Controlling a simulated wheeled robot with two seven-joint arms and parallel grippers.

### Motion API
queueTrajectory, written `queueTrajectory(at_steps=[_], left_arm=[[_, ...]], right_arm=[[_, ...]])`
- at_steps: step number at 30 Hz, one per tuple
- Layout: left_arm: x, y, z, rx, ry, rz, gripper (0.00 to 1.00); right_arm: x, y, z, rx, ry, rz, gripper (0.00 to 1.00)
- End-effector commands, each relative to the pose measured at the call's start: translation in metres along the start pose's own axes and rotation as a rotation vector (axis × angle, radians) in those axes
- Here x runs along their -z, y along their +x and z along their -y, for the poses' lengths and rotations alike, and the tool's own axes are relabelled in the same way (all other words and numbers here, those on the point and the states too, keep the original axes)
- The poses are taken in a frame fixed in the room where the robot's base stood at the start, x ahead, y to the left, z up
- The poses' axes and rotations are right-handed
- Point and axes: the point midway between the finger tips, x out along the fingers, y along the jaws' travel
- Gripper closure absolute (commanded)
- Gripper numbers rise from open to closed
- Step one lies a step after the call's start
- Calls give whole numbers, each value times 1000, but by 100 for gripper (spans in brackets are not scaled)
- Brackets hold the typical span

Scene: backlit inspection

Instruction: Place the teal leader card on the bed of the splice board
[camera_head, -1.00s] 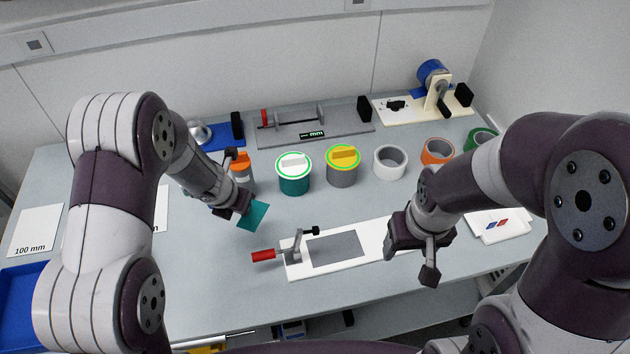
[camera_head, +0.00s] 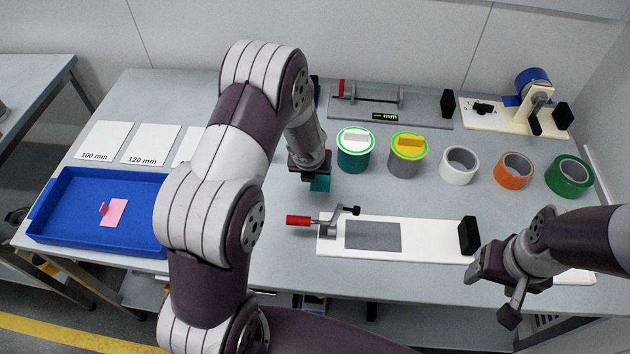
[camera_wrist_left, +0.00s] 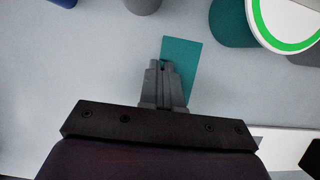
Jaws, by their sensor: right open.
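The teal leader card (camera_wrist_left: 183,58) is held upright-looking in the left wrist view; a small part shows below my left gripper in the head view (camera_head: 320,184). My left gripper (camera_wrist_left: 163,72) is shut on the card, its fingers covering part of it. In the head view it is above the table, behind the left end of the splice board. The splice board (camera_head: 435,255) is white with a bare grey bed (camera_head: 372,236), a red-handled clamp (camera_head: 322,218) at its left and a black block (camera_head: 468,236) at its right. My right gripper (camera_head: 498,287) is open and empty, right of the board.
A teal tub (camera_head: 354,158), a grey tub (camera_head: 407,160) and tape rolls (camera_head: 459,165) stand behind the board. A blue tray (camera_head: 75,240) with a pink card lies at the left. Size cards (camera_head: 103,141) lie behind it. My left arm hides some of the table.

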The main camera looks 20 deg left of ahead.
Motion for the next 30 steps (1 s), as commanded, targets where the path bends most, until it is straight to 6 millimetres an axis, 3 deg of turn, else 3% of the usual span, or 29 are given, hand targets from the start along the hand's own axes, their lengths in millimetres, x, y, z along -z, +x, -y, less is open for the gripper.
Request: queueTrajectory(at_steps=[1, 4, 17, 18, 19, 20, 30], left_arm=[[8, 17, 0, 0, 1, -1, 100], [13, 30, 0, 0, 2, -1, 100], [15, 35, 0, 0, 2, -1, 100], [14, 33, 0, 1, 2, -1, 84], [14, 33, 0, 1, 2, -1, 74], [14, 33, 0, 1, 2, -1, 72], [11, 24, 0, 1, 2, 0, 72]], right_arm=[[-2, 15, 0, 0, 0, 0, 34], [-3, 21, 0, 0, 0, 0, 34], [-3, 24, 0, 0, 0, 0, 34], [-3, 22, 0, 0, 0, 0, 34], [-3, 22, 0, 0, 0, 0, 34], [-3, 22, 0, 0, 0, 0, 34], [-2, 16, 0, 0, 0, 0, 34]])
